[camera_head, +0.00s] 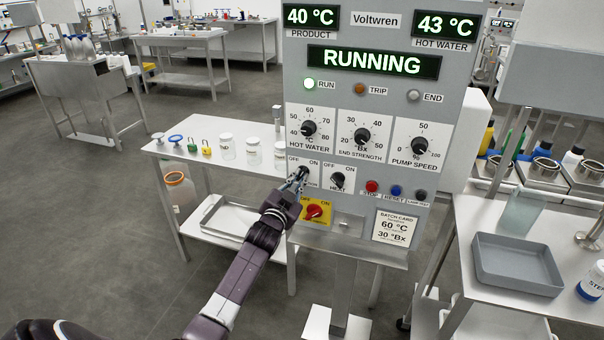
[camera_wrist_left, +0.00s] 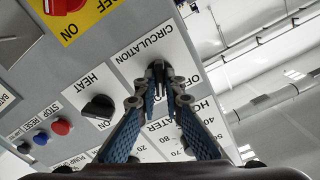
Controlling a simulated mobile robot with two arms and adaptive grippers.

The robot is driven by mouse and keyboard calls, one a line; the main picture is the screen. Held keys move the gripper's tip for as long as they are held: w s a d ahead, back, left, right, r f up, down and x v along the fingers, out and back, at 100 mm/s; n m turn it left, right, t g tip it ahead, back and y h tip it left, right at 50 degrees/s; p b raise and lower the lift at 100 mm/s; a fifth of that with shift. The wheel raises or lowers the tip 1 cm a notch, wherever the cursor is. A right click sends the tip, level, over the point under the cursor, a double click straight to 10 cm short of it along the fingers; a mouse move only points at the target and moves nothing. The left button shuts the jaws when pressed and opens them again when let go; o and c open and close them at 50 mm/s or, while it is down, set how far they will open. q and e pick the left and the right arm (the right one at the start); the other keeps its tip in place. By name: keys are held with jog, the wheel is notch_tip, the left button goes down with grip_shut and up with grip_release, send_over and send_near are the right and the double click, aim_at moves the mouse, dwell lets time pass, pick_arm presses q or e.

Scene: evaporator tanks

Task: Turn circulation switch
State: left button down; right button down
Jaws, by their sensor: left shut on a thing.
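The grey control panel (camera_head: 375,120) faces me. Its circulation switch (camera_head: 303,172), a black knob between OFF and ON marks, sits at the lower left. My left gripper (camera_head: 298,180) is at this switch. In the left wrist view, the fingertips (camera_wrist_left: 158,76) are shut on the dark knob under the CIRCULATION label (camera_wrist_left: 154,42). The fingers cover most of the knob, so its angle is hard to tell. The black heat switch (camera_head: 337,180) is just to the right and untouched. My right gripper is not in view.
The red main switch (camera_head: 318,211) on a yellow plate lies just below the gripper. Stop (camera_head: 372,186) and reset (camera_head: 396,190) buttons are to the right. Tables stand on both sides.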

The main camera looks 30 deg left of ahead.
pick_arm(q)
jog(key=shift+f, duration=0.15)
jog(key=shift+m, duration=1.7)
jog(key=c, duration=2)
grip_release()
jog(key=shift+o, duration=0.2)
